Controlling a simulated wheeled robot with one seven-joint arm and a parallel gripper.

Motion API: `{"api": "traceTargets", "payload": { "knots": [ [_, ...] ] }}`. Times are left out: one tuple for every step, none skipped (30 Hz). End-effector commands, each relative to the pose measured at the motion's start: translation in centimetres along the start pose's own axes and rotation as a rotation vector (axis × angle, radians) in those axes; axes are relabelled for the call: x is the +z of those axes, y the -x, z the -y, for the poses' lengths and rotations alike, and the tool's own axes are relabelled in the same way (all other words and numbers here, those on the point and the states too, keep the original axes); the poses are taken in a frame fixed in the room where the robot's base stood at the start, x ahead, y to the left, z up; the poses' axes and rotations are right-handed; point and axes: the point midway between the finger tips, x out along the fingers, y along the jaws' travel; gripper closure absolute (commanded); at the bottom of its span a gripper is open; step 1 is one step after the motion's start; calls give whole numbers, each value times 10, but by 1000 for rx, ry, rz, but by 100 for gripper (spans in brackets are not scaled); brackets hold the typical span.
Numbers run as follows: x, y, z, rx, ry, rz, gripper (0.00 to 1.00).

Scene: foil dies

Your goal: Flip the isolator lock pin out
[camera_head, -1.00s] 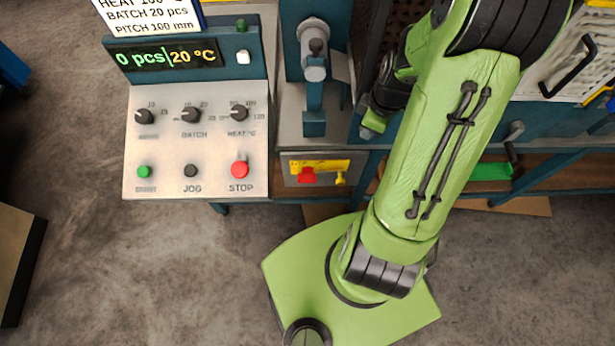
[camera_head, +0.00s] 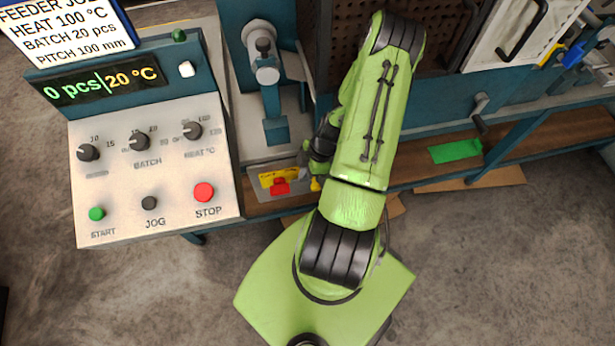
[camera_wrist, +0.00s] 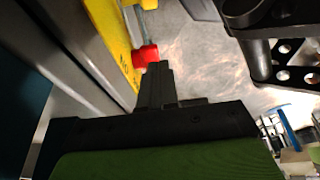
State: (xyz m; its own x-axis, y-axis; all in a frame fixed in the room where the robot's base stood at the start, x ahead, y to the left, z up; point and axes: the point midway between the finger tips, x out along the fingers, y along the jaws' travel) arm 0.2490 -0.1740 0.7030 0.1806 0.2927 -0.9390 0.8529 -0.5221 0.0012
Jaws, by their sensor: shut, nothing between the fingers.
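The isolator is a yellow plate (camera_head: 267,179) with a red handle (camera_head: 280,186), low on the teal bench front in the head view. The small yellow lock pin (camera_head: 315,184) sits just right of the plate, below my gripper (camera_head: 304,158). In the wrist view my gripper (camera_wrist: 157,85) is shut and empty, its fingertips close to the red handle (camera_wrist: 146,55) and the yellow plate (camera_wrist: 118,40). A yellow piece at the top edge (camera_wrist: 148,4) looks like the pin. I cannot tell whether the fingers touch anything.
The control panel (camera_head: 150,215) with knobs and a red stop button (camera_head: 204,192) stands left of the isolator. A lever press (camera_head: 265,70) rises above it. A crank (camera_head: 482,108) and a green piece (camera_head: 455,151) are to the right. Floor in front is open.

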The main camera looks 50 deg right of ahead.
Motion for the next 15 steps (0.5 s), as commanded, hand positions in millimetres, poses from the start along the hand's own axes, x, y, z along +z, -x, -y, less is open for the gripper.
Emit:
{"api": "traceTargets", "payload": {
  "knots": [
    [0,-14,1,-4,0,-3,100],
    [0,-21,1,-4,0,-3,100],
    [0,-30,1,-4,0,-3,100],
    [0,-37,1,-4,-1,-3,100],
    [0,-43,1,-4,-1,-3,100],
    [0,-52,1,-3,0,-3,100],
    [0,-59,1,-3,-1,-3,100],
    [0,-65,1,-4,-1,-3,100],
    [1,-74,1,-4,-1,-2,100],
    [0,-81,1,-3,0,-3,100],
    [0,-87,1,-3,0,-3,100],
    [11,-82,0,2,-7,2,100],
    [17,-80,-1,4,-7,3,100],
    [22,-79,0,3,-7,3,100],
    [27,-77,-1,3,-6,2,100]
  ]
}}
